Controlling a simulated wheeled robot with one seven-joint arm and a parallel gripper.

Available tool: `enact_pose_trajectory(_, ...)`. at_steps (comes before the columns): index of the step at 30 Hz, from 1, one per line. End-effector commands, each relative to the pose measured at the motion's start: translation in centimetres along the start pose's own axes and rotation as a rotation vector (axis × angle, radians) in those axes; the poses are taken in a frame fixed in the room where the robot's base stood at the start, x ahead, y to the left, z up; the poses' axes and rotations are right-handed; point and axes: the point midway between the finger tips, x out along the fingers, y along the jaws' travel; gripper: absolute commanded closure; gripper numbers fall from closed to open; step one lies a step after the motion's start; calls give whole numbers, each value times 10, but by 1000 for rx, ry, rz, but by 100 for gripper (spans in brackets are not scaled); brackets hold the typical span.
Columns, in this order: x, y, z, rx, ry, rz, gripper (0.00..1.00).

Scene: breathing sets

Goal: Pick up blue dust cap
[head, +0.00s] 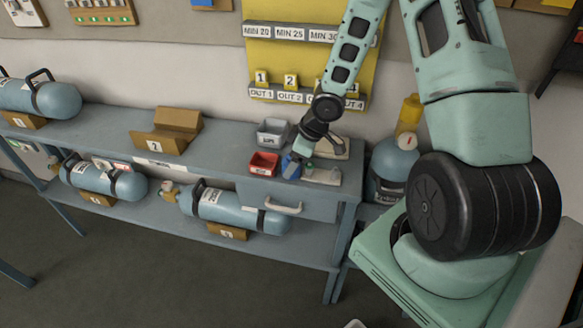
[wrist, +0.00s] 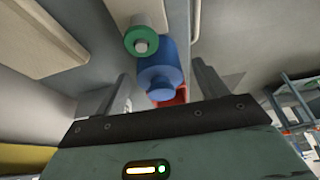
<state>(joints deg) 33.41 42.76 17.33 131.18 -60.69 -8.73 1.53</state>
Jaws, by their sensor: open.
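The blue dust cap (wrist: 160,76) is a stepped blue cylinder in the wrist view. It lies between the two spread fingers of my gripper (wrist: 160,70), with a visible gap on each side. In the head view the blue cap (head: 291,167) shows on the bench top, right beside the red bin. My gripper (head: 299,152) is low over it and open, and partly hides it. I cannot tell whether a finger touches it.
A green-collared piece (wrist: 141,40) sits close by the cap in the wrist view. The red bin (head: 264,163) and a grey bin (head: 272,132) stand to the left on the bench. A blue bottle (head: 391,165) stands to the right.

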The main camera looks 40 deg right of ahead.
Motion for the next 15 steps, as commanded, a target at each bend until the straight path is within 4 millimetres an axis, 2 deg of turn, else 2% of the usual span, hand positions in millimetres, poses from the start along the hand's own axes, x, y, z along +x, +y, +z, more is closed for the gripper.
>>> enact_pose_trajectory(1, 10, -1, 1, 0, -1, -2, 28)
enact_pose_trajectory(3, 15, -1, 1, -2, -1, -1, 28)
enact_pose_trajectory(12, 17, 0, 0, 0, 0, 1, 28)
enact_pose_trajectory(13, 17, 0, 0, 0, 0, 1, 33)
enact_pose_trajectory(15, 17, 0, 0, 0, 0, 1, 53)
